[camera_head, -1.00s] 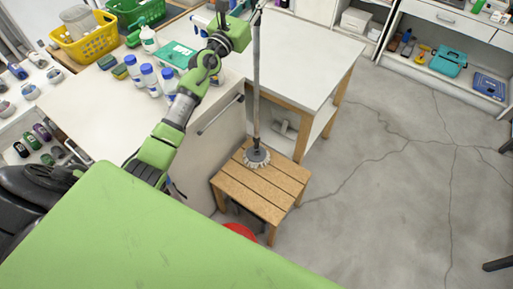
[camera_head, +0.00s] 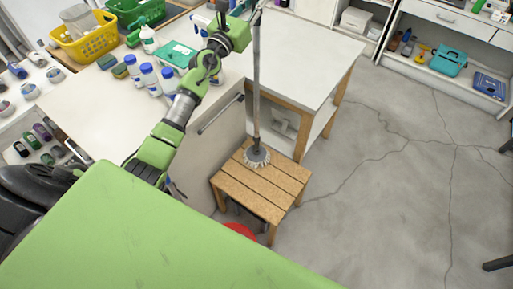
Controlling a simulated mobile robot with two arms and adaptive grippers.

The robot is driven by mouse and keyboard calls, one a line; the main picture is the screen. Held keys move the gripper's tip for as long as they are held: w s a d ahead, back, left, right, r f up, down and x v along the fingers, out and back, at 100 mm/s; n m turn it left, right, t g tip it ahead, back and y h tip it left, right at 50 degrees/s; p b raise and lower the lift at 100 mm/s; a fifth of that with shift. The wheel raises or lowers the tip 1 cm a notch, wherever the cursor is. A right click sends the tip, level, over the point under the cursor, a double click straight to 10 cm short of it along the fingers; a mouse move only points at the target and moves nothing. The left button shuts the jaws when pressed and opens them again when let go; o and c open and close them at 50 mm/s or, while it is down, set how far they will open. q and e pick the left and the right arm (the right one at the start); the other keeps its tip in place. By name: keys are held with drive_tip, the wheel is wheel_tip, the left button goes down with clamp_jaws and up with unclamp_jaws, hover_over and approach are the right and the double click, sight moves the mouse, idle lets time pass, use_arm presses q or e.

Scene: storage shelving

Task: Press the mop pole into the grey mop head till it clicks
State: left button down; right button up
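The grey mop head (camera_head: 257,158) sits on the slatted wooden stool (camera_head: 238,192), with its pale bristles spread on the slats. The mop pole (camera_head: 256,85) stands nearly upright, its lower end meeting the top of the mop head. I cannot tell how deep it sits in the socket. My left gripper (camera_head: 257,8) is at the top edge of the picture by the upper part of the pole, and its fingers are mostly cut off and too small to read. My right gripper is not in view.
A white table (camera_head: 300,50) with wooden legs stands right behind the stool. Bottles (camera_head: 150,78), sponges and a yellow basket (camera_head: 90,38) stand on the counter at left. A red object (camera_head: 240,230) shows by the stool's front.

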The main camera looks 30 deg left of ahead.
sight(257, 21)
use_arm(q)
drive_tip(key=shift+f+b, duration=2.1)
drive_tip(key=shift+f, duration=0.85)
idle(2.9)
drive_tip(key=c, duration=1.8)
unclamp_jaws()
drive_tip(key=shift+f, duration=0.1)
drive_tip(key=v, duration=1.2)
